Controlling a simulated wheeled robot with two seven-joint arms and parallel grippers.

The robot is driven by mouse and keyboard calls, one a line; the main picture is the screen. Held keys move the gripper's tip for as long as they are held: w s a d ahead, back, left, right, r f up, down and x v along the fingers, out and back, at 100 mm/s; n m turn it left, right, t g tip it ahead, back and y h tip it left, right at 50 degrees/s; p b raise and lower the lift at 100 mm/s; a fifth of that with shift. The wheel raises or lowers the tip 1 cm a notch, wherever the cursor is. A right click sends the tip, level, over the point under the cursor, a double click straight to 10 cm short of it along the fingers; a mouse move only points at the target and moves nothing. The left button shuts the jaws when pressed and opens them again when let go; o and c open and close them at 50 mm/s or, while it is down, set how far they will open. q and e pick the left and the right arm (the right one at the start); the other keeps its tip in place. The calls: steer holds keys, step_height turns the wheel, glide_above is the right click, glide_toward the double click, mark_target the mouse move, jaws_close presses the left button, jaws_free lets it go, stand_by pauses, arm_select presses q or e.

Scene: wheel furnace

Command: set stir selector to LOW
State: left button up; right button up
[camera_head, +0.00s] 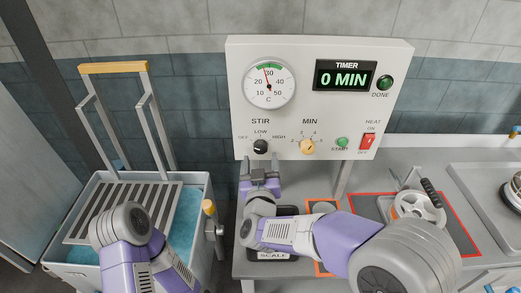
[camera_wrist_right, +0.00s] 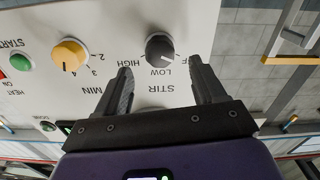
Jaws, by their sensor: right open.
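The stir selector is a black knob (camera_head: 260,146) at the lower left of the white control panel (camera_head: 315,60), with OFF, LOW and HIGH printed around it. The knob also shows in the right wrist view (camera_wrist_right: 160,48), where the lettering is upside down. My right gripper (camera_head: 260,163) is open just below and in front of the knob. In the wrist view its two fingers (camera_wrist_right: 161,72) are spread, with the knob beyond the gap and nothing held. My left arm shows at lower left, but its gripper is out of view.
The yellow MIN knob (camera_head: 307,147), green START button (camera_head: 342,142) and red HEAT switch (camera_head: 368,141) are to the right. The timer (camera_head: 344,76) reads 0 MIN. A blue-lined basin (camera_head: 190,215) stands left. A scale (camera_head: 272,254) lies under my right arm.

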mark_target(261, 150)
steer(key=shift+w, duration=2.2)
steer(key=shift+f, duration=0.1)
steer(key=shift+c, duration=0.4)
steer(key=c, duration=1)
